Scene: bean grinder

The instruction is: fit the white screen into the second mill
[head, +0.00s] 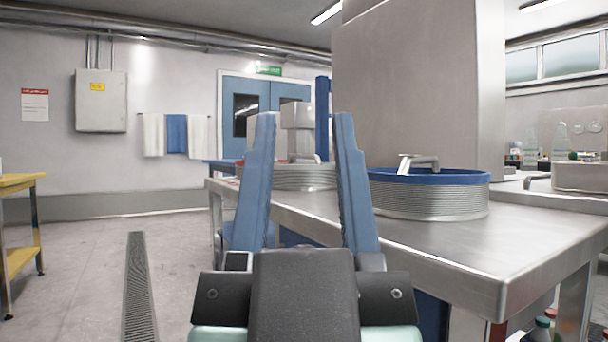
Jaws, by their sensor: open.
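My gripper (304,120) is open and empty, with two long blue fingers pointing up in the middle of the view. Behind its right finger, a round ribbed metal drum with a blue rim (430,195) and a metal handle stands on the steel table. A second, similar ribbed drum (303,178) stands farther back on the table, seen between the fingers and partly hidden by them. These drums look like mills, but I cannot tell which is the second one. I cannot make out a white screen.
A yellow cart (22,225) stands at the far left. The floor at left is clear, with a drain grate (138,285). Blue doors (272,95) are behind.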

